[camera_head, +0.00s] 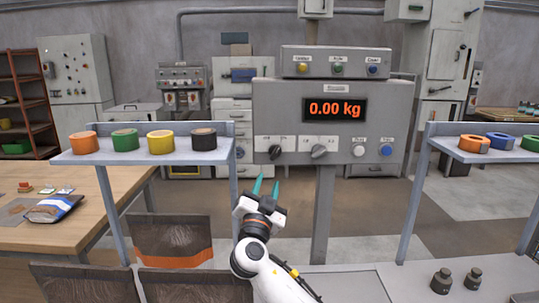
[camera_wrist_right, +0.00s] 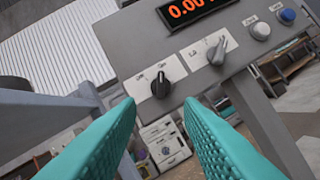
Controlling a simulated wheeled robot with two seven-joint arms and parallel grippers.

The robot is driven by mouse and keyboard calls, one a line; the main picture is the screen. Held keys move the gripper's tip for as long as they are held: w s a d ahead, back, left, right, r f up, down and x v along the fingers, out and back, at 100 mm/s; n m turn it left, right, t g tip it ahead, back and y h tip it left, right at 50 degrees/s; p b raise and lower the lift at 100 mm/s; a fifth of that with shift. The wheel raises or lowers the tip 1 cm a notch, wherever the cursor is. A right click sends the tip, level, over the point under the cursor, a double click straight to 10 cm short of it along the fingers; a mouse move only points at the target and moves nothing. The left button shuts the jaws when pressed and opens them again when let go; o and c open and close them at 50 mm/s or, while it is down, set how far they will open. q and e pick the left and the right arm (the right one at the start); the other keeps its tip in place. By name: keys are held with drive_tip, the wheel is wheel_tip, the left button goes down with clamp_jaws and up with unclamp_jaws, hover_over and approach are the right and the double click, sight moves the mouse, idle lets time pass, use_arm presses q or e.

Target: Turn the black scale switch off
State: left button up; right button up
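The black scale switch (camera_head: 275,152) is a rotary knob on a white plate at the left of the grey scale panel (camera_head: 290,110). It also shows in the right wrist view (camera_wrist_right: 161,86), with small labels above it that I cannot read surely. The display (camera_head: 335,109) is lit and reads 0.00 kg. My right gripper (camera_head: 266,185) has teal fingers and is open and empty, just below and in front of the black switch. In the wrist view the switch lies between and beyond the fingertips (camera_wrist_right: 160,106), untouched. My left gripper is out of view.
A grey rotary knob (camera_head: 319,151) sits right of the black switch, then a white button (camera_head: 358,150) and a blue button (camera_head: 386,150). A shelf (camera_head: 100,156) with coloured rolls stands close on the left, another shelf (camera_head: 433,140) on the right.

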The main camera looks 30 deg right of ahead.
sight(276, 154)
drive_tip(key=p+x, duration=0.3)
drive_tip(key=x, duration=0.7)
drive_tip(key=shift+w+d+r, duration=0.15)
drive_tip(key=shift+d+r, duration=0.05)
drive_tip(key=shift+d, duration=0.15)
drive_tip(key=shift+w+d, duration=0.1)
drive_tip(key=shift+w, duration=0.05)
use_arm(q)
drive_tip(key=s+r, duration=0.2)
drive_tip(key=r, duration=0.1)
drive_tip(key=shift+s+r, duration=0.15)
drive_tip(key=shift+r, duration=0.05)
use_arm(e)
clamp_jaws()
